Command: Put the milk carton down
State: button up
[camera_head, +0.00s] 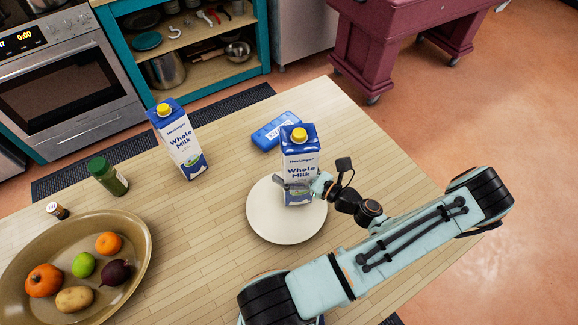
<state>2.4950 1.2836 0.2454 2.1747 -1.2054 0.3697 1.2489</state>
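A blue-and-white whole milk carton (299,163) with a yellow cap is upright at the back part of a round white plate (272,225). My gripper (296,184) reaches in from the right, and its fingers close around the carton's lower half. The carton's base is over the plate; I cannot tell whether it touches it or is slightly above. A second, similar whole milk carton (179,143) stands on the wooden table (190,245) to the left, apart from my gripper.
A blue box (266,133) lies behind the held carton. A green-capped jar (108,177) and small bottle (57,210) stand at left. A large brown bowl (135,235) holds fruit and vegetables at front left. Table surface is clear between the left carton and the plate.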

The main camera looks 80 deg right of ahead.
jog(key=shift+f, duration=0.2)
jog(key=shift+f, duration=0.45)
jog(key=o, duration=1.1)
jog(key=shift+c, duration=0.2)
